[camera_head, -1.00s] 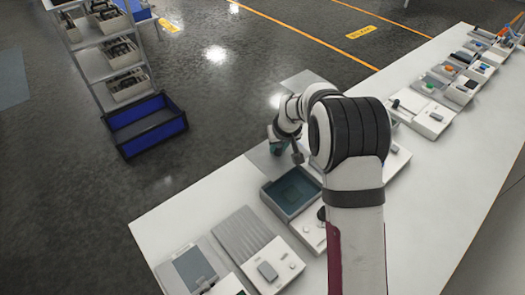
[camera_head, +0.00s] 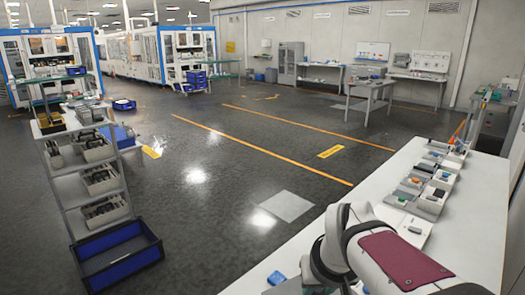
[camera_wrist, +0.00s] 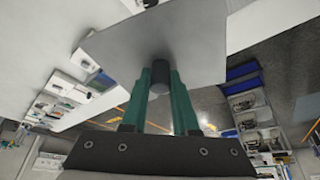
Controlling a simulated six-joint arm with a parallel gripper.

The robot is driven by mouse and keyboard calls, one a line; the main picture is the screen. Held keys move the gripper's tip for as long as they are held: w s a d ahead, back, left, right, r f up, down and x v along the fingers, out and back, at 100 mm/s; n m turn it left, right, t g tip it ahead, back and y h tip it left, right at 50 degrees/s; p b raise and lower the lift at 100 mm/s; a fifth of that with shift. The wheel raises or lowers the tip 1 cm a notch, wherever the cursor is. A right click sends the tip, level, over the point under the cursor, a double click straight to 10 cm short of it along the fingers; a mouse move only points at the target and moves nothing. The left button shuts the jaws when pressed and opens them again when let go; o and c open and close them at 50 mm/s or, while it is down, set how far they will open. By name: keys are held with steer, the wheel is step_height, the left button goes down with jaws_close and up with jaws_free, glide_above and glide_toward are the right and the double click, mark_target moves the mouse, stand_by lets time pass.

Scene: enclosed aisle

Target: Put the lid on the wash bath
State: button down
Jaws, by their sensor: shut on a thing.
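In the wrist view my gripper (camera_wrist: 160,82) has its two green fingers shut on a dark round knob (camera_wrist: 161,72). The knob belongs to a flat grey plate, the lid (camera_wrist: 205,42), which spans the top middle of that view. The lid is held clear in the air. In the head view only part of my arm shows at the bottom right; my gripper and the lid are out of that picture. I cannot make out the wash bath in either current view.
The white bench (camera_head: 470,210) runs along the right, with several small trays (camera_head: 412,190) on its far part. A small blue object (camera_head: 276,278) shows at the bottom. A shelf rack (camera_head: 85,180) with a blue crate (camera_head: 118,258) stands at left. Open floor lies between.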

mark_target(298, 277)
steer(key=shift+s+d+r, duration=0.15)
steer(key=shift+s+r, duration=0.1)
steer(key=shift+s, duration=0.35)
steer(key=shift+m, duration=0.5)
steer(key=w+f+m+h, duration=0.1)
steer(key=m, duration=0.2)
steer(key=w+m+g+h, duration=0.1)
steer(key=w+m, duration=0.1)
steer(key=m, duration=0.1)
steer(key=w+a+f+m+h, duration=0.1)
steer(key=m, duration=0.2)
steer(key=shift+w+a+f+g+h, duration=0.1)
steer(key=shift+w+f+g+h, duration=0.1)
steer(key=shift+f+g+h, duration=0.1)
steer(key=m, duration=0.2)
steer(key=w+f+m+g, duration=0.1)
steer(key=m, duration=0.1)
steer(key=w+a+f+m+g+h, duration=0.1)
steer(key=m, duration=0.2)
steer(key=shift+w+f, duration=0.25)
steer(key=shift+w+a+f+m+g+y, duration=0.55)
steer(key=shift+f+m+g, duration=0.3)
steer(key=shift+f+m, duration=1.8)
steer(key=shift+w+a+f+m+g+y, duration=0.3)
steer(key=shift+a+f+m+g+y, duration=0.45)
steer(key=shift+f+m, duration=1.9)
steer(key=shift+w+a+f+m+g+y, duration=0.4)
steer(key=shift+f+m+g, duration=0.6)
steer(key=shift+f+m, duration=1.6)
